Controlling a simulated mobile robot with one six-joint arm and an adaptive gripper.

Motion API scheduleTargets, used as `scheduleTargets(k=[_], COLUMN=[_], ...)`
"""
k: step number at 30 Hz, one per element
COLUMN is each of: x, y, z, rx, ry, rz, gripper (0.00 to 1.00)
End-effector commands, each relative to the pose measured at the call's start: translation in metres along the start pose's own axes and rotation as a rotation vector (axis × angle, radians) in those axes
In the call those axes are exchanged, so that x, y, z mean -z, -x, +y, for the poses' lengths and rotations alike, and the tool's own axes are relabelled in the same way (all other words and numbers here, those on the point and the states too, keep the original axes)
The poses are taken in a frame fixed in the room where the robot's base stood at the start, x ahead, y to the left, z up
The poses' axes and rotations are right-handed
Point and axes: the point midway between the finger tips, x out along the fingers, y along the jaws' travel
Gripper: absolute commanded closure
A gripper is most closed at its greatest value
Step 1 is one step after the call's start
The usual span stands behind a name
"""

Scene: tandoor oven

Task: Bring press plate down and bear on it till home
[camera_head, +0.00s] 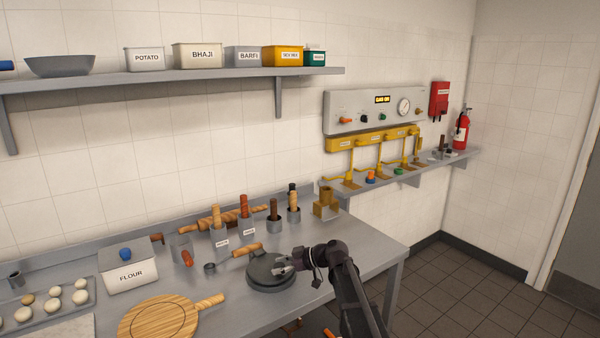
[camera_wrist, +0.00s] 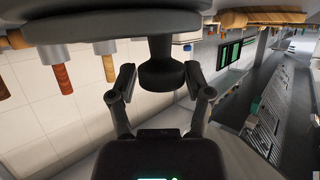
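The press is a dark grey round unit (camera_head: 262,284) on the steel worktop. Its upper disc, the press plate (camera_head: 262,266), looks slightly tilted. My gripper (camera_head: 285,265) is at the right side of the press, over the plate's edge. In the wrist view, a dark rounded knob or handle (camera_wrist: 161,76) stands between the fingers of my gripper (camera_wrist: 161,82). The fingers are spread on either side of it, with small gaps seeming to show. The gap between plate and base is hard to make out.
Several upright wooden-handled tools (camera_head: 244,206) stand in holders behind. A round wooden board (camera_head: 158,318) and a flour box (camera_head: 130,276) are to the left. Bare worktop (camera_head: 360,250) lies at right.

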Motion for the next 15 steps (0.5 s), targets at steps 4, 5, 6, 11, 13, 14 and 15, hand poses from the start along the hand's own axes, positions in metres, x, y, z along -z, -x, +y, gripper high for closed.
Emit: scheduleTargets(k=[4, 5, 6, 11, 13, 14, 15], x=[0.0000, 0.0000, 0.0000, 0.0016, 0.0034, 0.0043, 0.0057], y=[-0.0001, -0.0001, -0.0001, 0.0001, 0.0004, 0.0005, 0.0007], z=[0.0001, 0.0001, 0.0001, 0.0007, 0.0013, 0.0015, 0.0019], rx=[0.000, 0.000, 0.000, 0.001, 0.003, 0.004, 0.006], ry=[0.000, 0.000, 0.000, -0.003, -0.007, -0.009, -0.013], rz=[0.000, 0.000, 0.000, -0.003, -0.008, -0.011, -0.015], gripper=[0.97, 1.00, 1.00, 1.00, 1.00, 1.00, 1.00])
